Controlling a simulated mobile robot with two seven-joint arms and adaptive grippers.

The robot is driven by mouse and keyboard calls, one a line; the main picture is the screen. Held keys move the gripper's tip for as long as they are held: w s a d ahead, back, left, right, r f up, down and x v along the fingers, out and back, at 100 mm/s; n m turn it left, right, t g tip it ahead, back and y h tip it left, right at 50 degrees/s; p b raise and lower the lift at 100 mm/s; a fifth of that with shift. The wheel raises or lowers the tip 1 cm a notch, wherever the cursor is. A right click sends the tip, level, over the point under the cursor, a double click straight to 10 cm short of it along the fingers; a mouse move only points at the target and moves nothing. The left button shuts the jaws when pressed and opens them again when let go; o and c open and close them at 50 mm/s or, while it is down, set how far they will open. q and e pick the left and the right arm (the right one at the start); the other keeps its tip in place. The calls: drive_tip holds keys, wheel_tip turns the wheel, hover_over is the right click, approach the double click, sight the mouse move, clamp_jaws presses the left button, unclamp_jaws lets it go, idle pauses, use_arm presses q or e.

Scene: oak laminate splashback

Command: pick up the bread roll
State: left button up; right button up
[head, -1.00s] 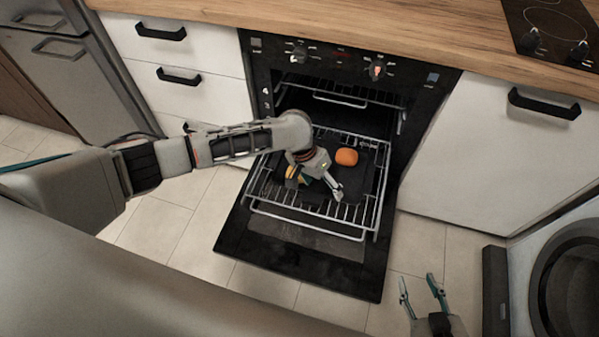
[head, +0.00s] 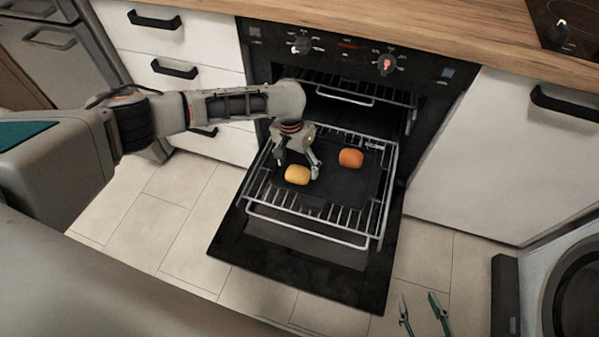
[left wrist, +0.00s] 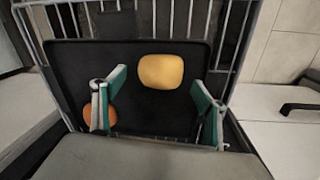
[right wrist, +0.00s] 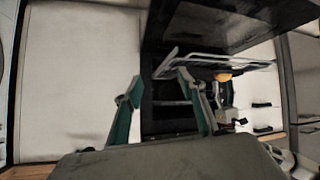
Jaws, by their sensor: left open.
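A golden-yellow rounded roll (head: 297,174), which looks like the bread roll, lies on a dark tray (head: 350,186) on the pulled-out oven rack. It also shows in the left wrist view (left wrist: 161,71), just beyond the fingertips and between their lines. My left gripper (head: 298,167) is open above the tray, its fingers pointing down on either side of the roll. I cannot tell whether they touch it. An orange rounded item (head: 350,158) lies on the tray to the right; one left finger partly covers it in the left wrist view (left wrist: 99,114). My right gripper (head: 419,299) is open and empty, low at the right.
The oven door (head: 290,270) is folded down in front, with a wire rack (head: 310,229) around the tray. White drawers (head: 190,55) stand left and a white cabinet (head: 490,150) right. A round-doored appliance (head: 575,290) is at the lower right. Tiled floor is free at the left.

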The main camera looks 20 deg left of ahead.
sight(297, 169)
use_arm(q)
drive_tip(key=f, duration=0.2)
drive_tip(key=shift+s+f, duration=0.25)
drive_tip(key=shift+f, duration=0.15)
drive_tip(key=shift+f+b, duration=0.3)
drive_tip(key=shift+b, duration=0.05)
drive_tip(key=shift+w+d+r, duration=0.1)
drive_tip(key=shift+w+r, duration=0.1)
drive_tip(key=shift+r, duration=0.05)
drive_tip(key=c, duration=1.2)
use_arm(e)
drive_tip(key=shift+w+a, duration=0.15)
use_arm(q)
drive_tip(key=shift+r, duration=0.1)
